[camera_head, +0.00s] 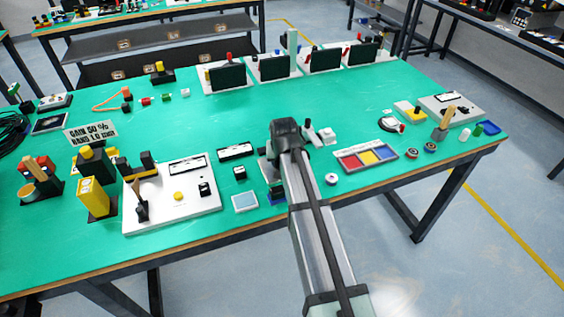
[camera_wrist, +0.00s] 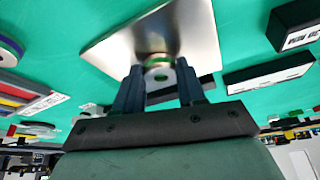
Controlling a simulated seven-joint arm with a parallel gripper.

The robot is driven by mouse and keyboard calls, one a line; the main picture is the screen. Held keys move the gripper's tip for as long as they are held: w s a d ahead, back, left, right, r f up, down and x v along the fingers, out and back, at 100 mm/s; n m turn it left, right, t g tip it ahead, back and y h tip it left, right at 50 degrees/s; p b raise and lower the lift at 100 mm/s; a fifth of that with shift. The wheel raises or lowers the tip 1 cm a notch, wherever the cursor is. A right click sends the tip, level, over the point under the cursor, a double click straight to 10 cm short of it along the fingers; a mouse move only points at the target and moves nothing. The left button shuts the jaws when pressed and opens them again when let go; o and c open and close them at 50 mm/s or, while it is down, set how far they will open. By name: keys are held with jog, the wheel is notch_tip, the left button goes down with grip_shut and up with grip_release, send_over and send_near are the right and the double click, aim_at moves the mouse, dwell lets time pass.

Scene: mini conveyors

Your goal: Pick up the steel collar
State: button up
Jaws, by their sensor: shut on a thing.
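In the wrist view my gripper (camera_wrist: 158,78) has its two dark fingers on either side of a small grey ring with a hole, which looks like the steel collar (camera_wrist: 160,74). The fingers are shut on it. A shiny silver plate (camera_wrist: 185,28) lies behind the collar; I cannot tell whether the collar touches it. In the head view my arm hides the fingertips and the held collar. Another small pale ring (camera_head: 331,179) lies on the green table just right of my arm.
On the green table (camera_head: 150,125), a white board with small parts (camera_head: 150,215) lies left of my arm. A tray with red, yellow and blue sections (camera_head: 365,156) lies right. Several dark-screened units (camera_head: 274,68) stand along the back. The table's middle back is fairly clear.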

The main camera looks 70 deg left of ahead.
notch_tip(320, 180, up, 10)
jog(key=shift+f, duration=0.15)
dwell(0.3)
